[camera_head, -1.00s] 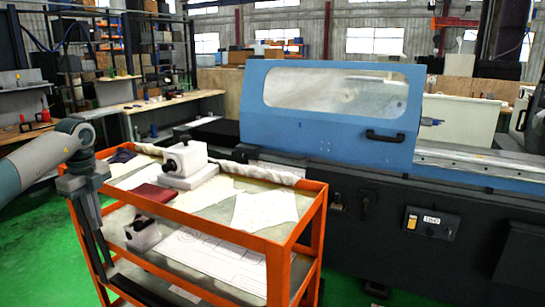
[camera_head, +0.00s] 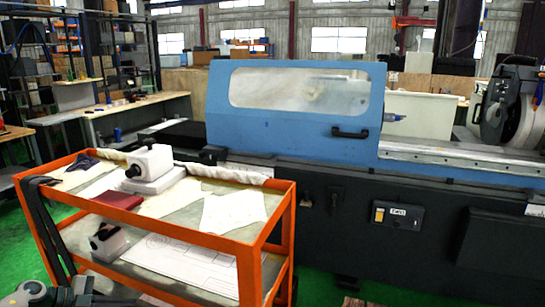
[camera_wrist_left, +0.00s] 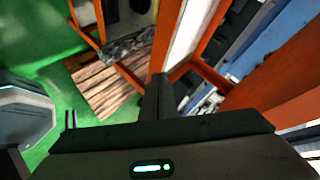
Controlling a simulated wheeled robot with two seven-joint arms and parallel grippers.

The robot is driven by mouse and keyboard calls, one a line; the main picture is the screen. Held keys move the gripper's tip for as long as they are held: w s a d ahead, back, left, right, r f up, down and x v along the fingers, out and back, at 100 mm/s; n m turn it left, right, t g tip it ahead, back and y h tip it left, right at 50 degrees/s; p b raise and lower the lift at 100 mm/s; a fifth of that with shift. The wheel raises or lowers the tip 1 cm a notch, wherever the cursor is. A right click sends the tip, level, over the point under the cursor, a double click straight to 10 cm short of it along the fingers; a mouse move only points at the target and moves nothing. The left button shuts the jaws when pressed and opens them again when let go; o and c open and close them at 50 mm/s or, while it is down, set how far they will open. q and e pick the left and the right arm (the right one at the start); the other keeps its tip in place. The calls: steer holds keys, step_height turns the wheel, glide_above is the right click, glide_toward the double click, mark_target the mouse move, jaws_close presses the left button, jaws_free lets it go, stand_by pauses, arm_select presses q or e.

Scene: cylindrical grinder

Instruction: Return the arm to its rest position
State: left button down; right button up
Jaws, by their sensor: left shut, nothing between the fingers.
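My left gripper (camera_head: 98,296) shows only in part at the bottom left edge of the head view, low in front of the orange cart (camera_head: 190,241). In the left wrist view its dark fingers (camera_wrist_left: 158,97) are together and hold nothing. Beyond them that view shows the green floor, a wooden slatted piece and orange cart frame bars. Most of my left arm is outside the head view. My right gripper is not in view.
The blue-hooded grinder (camera_head: 290,115) stands behind. Green floor shows left of the cart.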

arm_select(q)
steer(key=s+a+f+n+t+y, duration=0.3)
steer(key=s+a+f+n, duration=0.15)
steer(key=a+f, duration=0.4)
steer(key=s+a+f+n+t+y, duration=0.2)
steer(key=s+a+f+n+y, duration=0.1)
steer(key=s+a+f, duration=0.5)
steer(key=s+a+f+n+g+y, duration=0.2)
steer(key=s+a+f+y, duration=0.25)
steer(key=s+a, duration=0.45)
steer(key=s+a+f+n+g+y, duration=0.25)
steer(key=s+a+f, duration=0.4)
steer(key=s, duration=0.55)
steer(key=s+d+f+n+h, duration=0.15)
steer(key=d+f, duration=0.35)
steer(key=d, duration=0.5)
steer(key=s+d+f+n, duration=0.1)
steer(key=s+d+f, duration=0.1)
steer(key=d+f, duration=0.5)
steer(key=s+d+f+n+h, duration=0.15)
steer(key=d+f, duration=0.25)
steer(key=d, duration=0.8)
steer(key=s+d+f+n+h, duration=0.1)
steer(key=d+f+n+h, duration=0.1)
steer(key=d, duration=2.8)
steer(key=shift+f+h, duration=0.2)
steer(key=shift+h, duration=0.1)
steer(key=shift+s, duration=0.1)
